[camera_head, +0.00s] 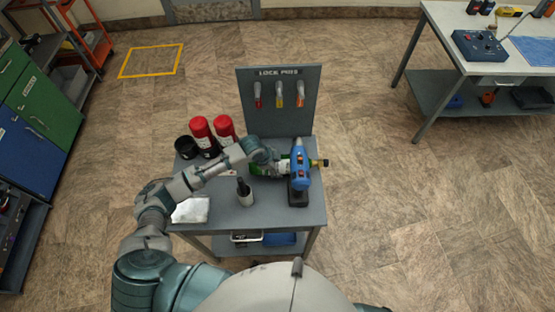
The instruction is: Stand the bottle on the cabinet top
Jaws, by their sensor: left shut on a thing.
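A green bottle (257,171) lies on its side above the grey cart top (225,213), partly hidden by my left gripper and a blue drill. A dark and yellowish end sticks out to the right of the drill and seems to be its neck. My left gripper (268,160) is shut on the green bottle. I cannot tell whether the bottle touches the cart top. A green cabinet (45,115) and a blue cabinet (25,155) stand at the left edge. My right gripper is not in view.
The blue drill (299,170) stands upright in front of the bottle. A small dark-topped bottle (245,193), red-capped cans (201,130), a black round thing (185,147) and a white cloth (191,210) are on the cart. A lock-pin panel (280,120) rises behind.

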